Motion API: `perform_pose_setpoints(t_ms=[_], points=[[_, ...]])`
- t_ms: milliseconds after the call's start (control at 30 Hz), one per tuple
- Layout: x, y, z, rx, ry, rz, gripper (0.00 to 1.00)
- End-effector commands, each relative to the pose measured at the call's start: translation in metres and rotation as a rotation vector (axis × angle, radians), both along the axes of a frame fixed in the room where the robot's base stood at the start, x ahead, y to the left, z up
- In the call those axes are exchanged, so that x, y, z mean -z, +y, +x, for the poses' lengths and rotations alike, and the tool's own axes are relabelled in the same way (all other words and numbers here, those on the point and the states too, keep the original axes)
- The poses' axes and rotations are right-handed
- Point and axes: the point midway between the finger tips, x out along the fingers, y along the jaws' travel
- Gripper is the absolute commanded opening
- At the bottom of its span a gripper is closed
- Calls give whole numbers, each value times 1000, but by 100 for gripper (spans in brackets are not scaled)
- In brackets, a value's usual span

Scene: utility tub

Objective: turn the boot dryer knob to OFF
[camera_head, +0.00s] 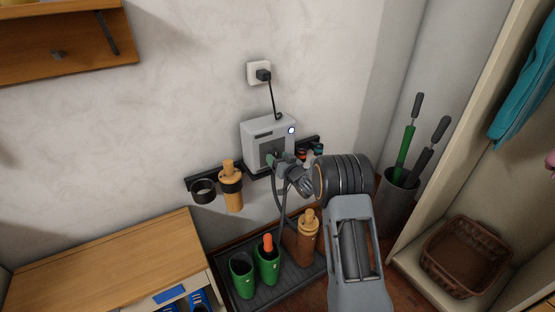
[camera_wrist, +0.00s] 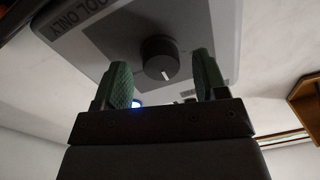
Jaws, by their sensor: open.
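The boot dryer (camera_head: 264,138) is a light grey box mounted on the wall, with a small lit spot on its right side. In the wrist view, its dark round knob (camera_wrist: 160,59) with a white pointer line sits on the grey front panel (camera_wrist: 207,22). My gripper (camera_wrist: 159,77) is open, with one green finger on each side of the knob and gaps on both sides. In the head view, my gripper (camera_head: 277,159) is at the dryer's front and hides the knob. A blue light glows beside the left finger. The knob's position labels cannot be read.
Green boots (camera_head: 242,275) and a brown boot (camera_head: 301,240) stand on a dark tray (camera_head: 296,284). A wooden cabinet (camera_head: 110,262) is left; an umbrella bin (camera_head: 396,202) is right.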

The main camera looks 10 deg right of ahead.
Motion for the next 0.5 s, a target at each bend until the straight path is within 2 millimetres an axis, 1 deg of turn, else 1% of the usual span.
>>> perform_pose_setpoints(t_ms=[200, 467, 500], points=[[0, 3, 8, 0, -1, 1, 66], [0, 4, 8, 0, 0, 1, 66], [0, 4, 8, 0, 0, 0, 62]])
